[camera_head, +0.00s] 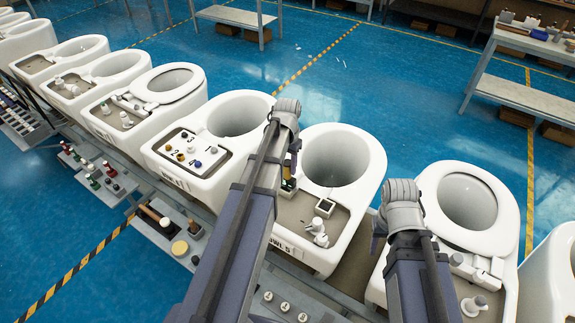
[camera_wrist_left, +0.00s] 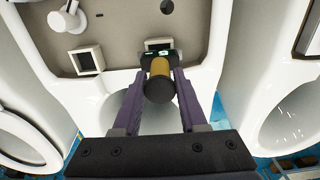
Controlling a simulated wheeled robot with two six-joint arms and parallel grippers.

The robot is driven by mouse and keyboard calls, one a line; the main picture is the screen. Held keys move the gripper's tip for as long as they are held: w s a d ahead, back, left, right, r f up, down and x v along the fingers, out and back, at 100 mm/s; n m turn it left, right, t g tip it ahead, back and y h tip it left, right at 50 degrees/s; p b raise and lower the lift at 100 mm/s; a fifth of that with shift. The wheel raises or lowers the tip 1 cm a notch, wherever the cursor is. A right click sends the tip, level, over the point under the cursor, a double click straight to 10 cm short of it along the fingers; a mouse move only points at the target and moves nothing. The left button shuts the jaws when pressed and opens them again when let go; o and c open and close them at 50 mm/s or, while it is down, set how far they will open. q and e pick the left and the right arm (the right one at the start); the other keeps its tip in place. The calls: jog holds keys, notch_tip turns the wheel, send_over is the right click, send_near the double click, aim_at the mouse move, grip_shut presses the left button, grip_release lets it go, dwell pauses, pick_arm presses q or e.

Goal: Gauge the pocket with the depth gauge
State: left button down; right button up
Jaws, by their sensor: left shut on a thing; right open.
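My left gripper (camera_head: 291,168) is shut on the depth gauge (camera_head: 289,184), which has a yellow barrel and dark ends. In the left wrist view the gauge (camera_wrist_left: 160,68) sits between the two purple fingers, with small green marks on its dark far end. That end is over a pale-framed square pocket (camera_wrist_left: 156,42) in the grey deck of the bowl marked 5. The gauge covers part of the pocket, and I cannot tell whether it touches. A second framed square (camera_wrist_left: 87,60) lies beside it. My right gripper (camera_head: 377,238) is open and mostly hidden by its arm.
Neighbouring toilets line the conveyor on both sides. A side tray (camera_head: 168,226) at left holds several tools. Blue floor lies behind.

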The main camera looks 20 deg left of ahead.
pick_arm(q)
jog(key=shift+r+p, duration=2.9)
jog(key=shift+r, duration=0.1)
jog(key=shift+f, duration=0.1)
